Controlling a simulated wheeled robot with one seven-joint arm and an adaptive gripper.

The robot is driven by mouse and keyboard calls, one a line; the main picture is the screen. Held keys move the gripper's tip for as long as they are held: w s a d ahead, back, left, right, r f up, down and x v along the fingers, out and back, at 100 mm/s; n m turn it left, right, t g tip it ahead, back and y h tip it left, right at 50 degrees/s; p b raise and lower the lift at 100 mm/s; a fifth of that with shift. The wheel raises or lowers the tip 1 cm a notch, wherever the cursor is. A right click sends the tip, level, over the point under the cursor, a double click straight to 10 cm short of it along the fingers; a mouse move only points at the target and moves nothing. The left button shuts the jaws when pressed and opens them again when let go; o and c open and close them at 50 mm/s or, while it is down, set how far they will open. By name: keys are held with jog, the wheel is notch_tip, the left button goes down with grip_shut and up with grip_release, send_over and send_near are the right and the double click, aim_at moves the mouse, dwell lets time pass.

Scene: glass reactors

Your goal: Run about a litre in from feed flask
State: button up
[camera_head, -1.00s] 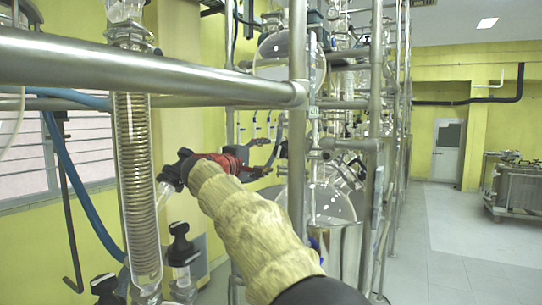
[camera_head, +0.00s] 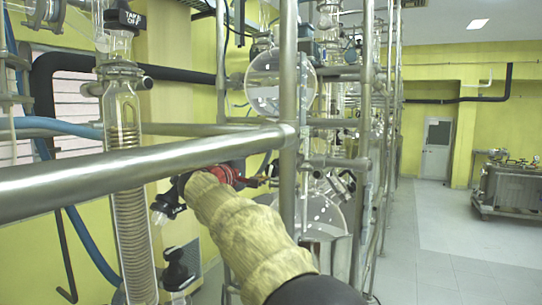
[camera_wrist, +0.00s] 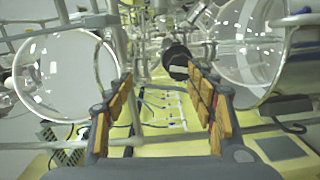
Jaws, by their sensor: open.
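My gripper (camera_wrist: 160,80) is open and empty, its wooden-padded fingers spread. In the wrist view a black knob (camera_wrist: 177,60) on a glass fitting lies beyond the fingers, near the right one; I see no contact. A clear round glass vessel (camera_wrist: 55,72) is at left and another (camera_wrist: 245,55) at right. In the head view a round glass flask (camera_head: 280,84) hangs behind the steel frame, and a larger vessel (camera_head: 318,212) sits lower. I cannot tell which is the feed flask. My arm's yellow sleeve partly hides the area around the gripper in the head view.
A thick steel rail (camera_head: 140,165) crosses in front of my arm and meets an upright post (camera_head: 288,110). A glass coil condenser (camera_head: 130,200) stands at left, near blue hoses (camera_head: 60,125). The floor (camera_head: 450,255) at right is open; a metal unit (camera_head: 510,187) stands beyond.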

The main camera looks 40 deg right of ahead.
aim_at(270, 171)
jog(key=shift+w+d+f+m+t+p, duration=0.15)
jog(key=shift+w+d+f+m+p, duration=0.9)
jog(key=shift+m, duration=1.9)
jog(key=shift+w+d+f+m+t+p, duration=0.2)
jog(key=shift+w+d+m+p, duration=0.8)
jog(key=shift+d+m, duration=1.5)
jog(key=shift+w+d+f+m+t+p, duration=0.15)
jog(key=shift+w+d+f+m+p, duration=0.8)
jog(key=shift+m, duration=2.5)
jog(key=shift+s+d+r+p, duration=0.1)
jog(key=shift+s+r+p, duration=0.2)
jog(key=shift+s+p, duration=0.15)
jog(key=c, duration=0.3)
jog(key=c, duration=0.9)
